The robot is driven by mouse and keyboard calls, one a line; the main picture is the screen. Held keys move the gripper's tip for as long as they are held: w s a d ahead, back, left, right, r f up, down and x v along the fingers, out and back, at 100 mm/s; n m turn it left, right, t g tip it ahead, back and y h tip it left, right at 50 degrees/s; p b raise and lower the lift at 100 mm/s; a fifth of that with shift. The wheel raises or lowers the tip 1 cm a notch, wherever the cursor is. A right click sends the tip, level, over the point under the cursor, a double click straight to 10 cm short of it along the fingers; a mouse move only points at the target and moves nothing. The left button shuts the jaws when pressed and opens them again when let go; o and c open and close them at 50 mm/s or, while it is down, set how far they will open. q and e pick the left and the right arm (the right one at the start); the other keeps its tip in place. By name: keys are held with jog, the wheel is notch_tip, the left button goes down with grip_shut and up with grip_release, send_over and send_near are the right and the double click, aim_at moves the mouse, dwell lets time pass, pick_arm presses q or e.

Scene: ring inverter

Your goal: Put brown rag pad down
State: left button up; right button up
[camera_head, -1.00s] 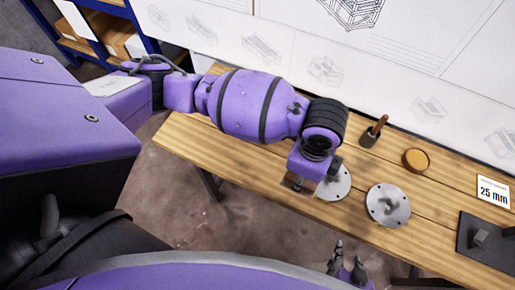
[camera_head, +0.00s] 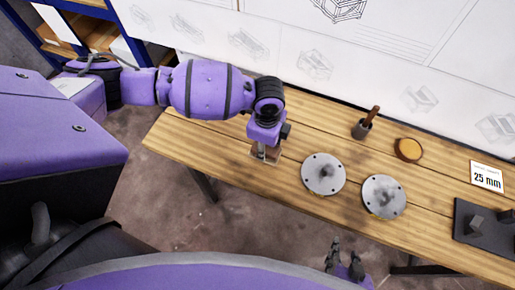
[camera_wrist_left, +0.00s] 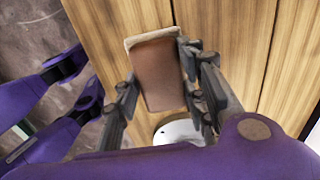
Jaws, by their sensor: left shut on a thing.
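The brown rag pad (camera_wrist_left: 155,72) shows in the left wrist view as a flat brown block with a paler edge. My left gripper (camera_wrist_left: 160,92) is shut on it, a finger on each side. In the head view my left gripper (camera_head: 265,154) is over the left part of the wooden table (camera_head: 205,150), left of the two metal discs, with a little of the pad (camera_head: 256,155) showing. I cannot tell whether the pad touches the table. My right gripper (camera_head: 345,256) is at the table's front edge, its fingers apart and empty.
Two round metal discs, a left one (camera_head: 323,174) and a right one (camera_head: 384,197), lie mid-table. Behind them stand a pot with a wooden handle (camera_head: 365,124) and a round brown tin (camera_head: 408,149). A "25 mm" card (camera_head: 487,177) and a dark plate (camera_head: 480,232) are at right. The table's left end is clear.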

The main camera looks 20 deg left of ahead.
pick_arm(q)
jog(key=shift+w+a+f, duration=0.25)
jog(key=shift+f, duration=0.05)
notch_tip(320, 180, down, 3)
jog(key=shift+f, duration=0.15)
jog(key=shift+f, duration=0.1)
jog(key=o, duration=1)
